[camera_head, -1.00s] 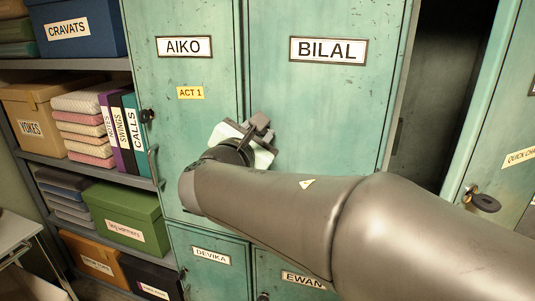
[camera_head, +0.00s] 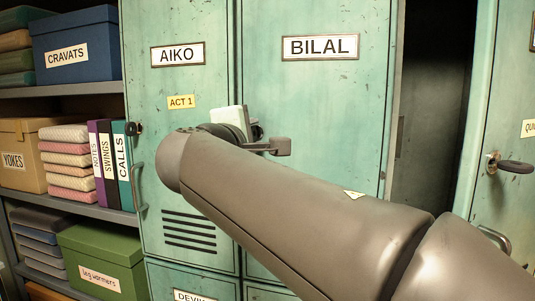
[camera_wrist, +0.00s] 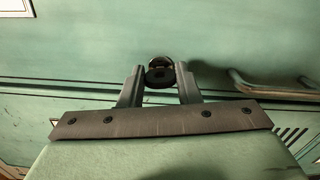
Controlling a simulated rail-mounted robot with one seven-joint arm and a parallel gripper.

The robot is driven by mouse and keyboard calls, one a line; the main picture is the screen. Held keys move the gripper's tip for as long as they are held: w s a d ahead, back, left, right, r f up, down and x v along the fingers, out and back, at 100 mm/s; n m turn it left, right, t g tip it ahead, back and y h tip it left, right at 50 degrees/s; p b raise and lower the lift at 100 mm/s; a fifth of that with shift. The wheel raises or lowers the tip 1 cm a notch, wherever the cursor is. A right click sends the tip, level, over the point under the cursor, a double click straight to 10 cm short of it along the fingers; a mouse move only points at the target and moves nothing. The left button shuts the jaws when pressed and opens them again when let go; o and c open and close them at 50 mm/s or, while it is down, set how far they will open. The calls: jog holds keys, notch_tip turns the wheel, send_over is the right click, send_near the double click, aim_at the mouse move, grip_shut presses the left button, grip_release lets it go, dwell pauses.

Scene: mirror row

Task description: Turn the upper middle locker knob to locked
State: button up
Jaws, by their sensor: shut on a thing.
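The upper middle locker is the green door (camera_head: 320,110) labelled BILAL, and it looks closed. Its knob (camera_wrist: 159,72), a black piece on a bright metal ring, sits between the two fingers of my gripper (camera_wrist: 160,82) in the wrist view. My gripper is shut on the knob. In the head view my gripper (camera_head: 264,140) is at the left edge of the BILAL door, and my arm hides much of the door below it. The knob's black rim barely shows there. I cannot tell which way the knob is turned.
A pull handle (camera_wrist: 262,88) is beside the knob in the wrist view. The AIKO locker (camera_head: 180,85) is on the left. On the right a locker stands open, its door (camera_head: 490,110) swung out with a knob and key-like lever. Shelves with boxes are far left.

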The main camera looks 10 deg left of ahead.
jog(key=shift+f+m+b, duration=0.15)
jog(key=shift+m+b, duration=0.65)
jog(key=shift+m, duration=0.1)
jog(key=o, duration=1)
jog(key=shift+s, duration=0.1)
jog(key=s, duration=0.5)
jog(key=s+a, duration=0.1)
jog(key=s, duration=1.1)
jog(key=shift+s+a, duration=0.1)
jog(key=shift+a, duration=0.1)
jog(key=shift+a, duration=0.1)
